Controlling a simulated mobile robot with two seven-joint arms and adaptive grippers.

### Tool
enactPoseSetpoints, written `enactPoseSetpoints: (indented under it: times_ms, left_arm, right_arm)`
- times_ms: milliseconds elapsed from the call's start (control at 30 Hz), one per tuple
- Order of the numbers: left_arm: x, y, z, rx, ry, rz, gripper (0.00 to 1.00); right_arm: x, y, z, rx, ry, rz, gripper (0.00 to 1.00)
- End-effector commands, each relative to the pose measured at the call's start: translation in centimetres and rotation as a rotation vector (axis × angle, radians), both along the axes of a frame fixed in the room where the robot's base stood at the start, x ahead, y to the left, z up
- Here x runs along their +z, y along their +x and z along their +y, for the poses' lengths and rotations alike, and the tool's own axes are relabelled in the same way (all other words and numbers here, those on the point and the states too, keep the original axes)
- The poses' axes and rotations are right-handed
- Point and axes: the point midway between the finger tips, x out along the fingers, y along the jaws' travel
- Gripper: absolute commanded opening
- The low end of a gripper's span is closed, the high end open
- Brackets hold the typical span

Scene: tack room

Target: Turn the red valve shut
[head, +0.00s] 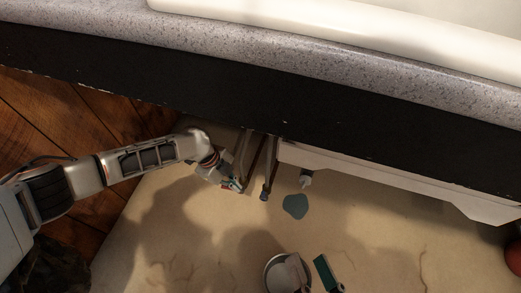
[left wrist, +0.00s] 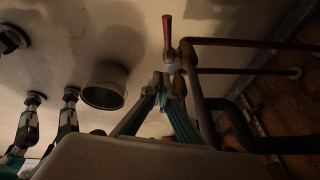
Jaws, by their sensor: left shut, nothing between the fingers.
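The red valve shows in the left wrist view as a red lever handle (left wrist: 167,32), pointing up in the picture from a fitting on copper-coloured pipes. My left gripper (left wrist: 162,82) is shut and empty. Its fingertips appear just below the fitting and the base of the handle; I cannot tell whether they touch. In the head view my left gripper (head: 233,185) is low beside the pipes (head: 247,158) under the counter. The red handle is not clearly visible there.
A dark counter front with a grey stone top (head: 330,50) overhangs the pipes. A white panel (head: 400,178) stands to their right.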

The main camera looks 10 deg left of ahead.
Motion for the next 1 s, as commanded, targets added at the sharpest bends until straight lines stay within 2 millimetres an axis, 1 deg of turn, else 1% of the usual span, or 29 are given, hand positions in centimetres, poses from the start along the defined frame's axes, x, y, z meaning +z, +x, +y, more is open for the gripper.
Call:
enactPoseSetpoints:
  times_ms: [33,100,200,667,733,1000]
  left_arm:
    - [1.8,0.4,-0.9,-0.002,-0.004,-0.015,0.00]
    - [2.5,0.0,-1.8,-0.001,-0.003,-0.017,0.00]
    - [4.5,0.2,-1.1,0.002,-0.001,-0.020,0.00]
    - [12.1,0.2,1.8,0.002,0.000,-0.017,0.00]
    - [12.6,-0.1,0.5,0.020,-0.023,-0.041,0.00]
    - [15.2,0.2,-2.5,0.106,-0.095,-0.138,0.00]
  right_arm:
    - [1.5,0.5,0.0,-0.001,0.000,-0.030,0.40]
    - [2.4,0.8,0.0,0.000,0.000,-0.049,0.40]
    - [4.0,1.3,0.0,-0.001,0.000,-0.081,0.40]
    - [9.7,2.8,0.0,-0.001,0.000,-0.195,0.40]
    - [11.0,3.0,0.0,-0.001,0.001,-0.217,0.40]
    - [15.2,3.7,0.0,-0.001,0.001,-0.294,0.40]
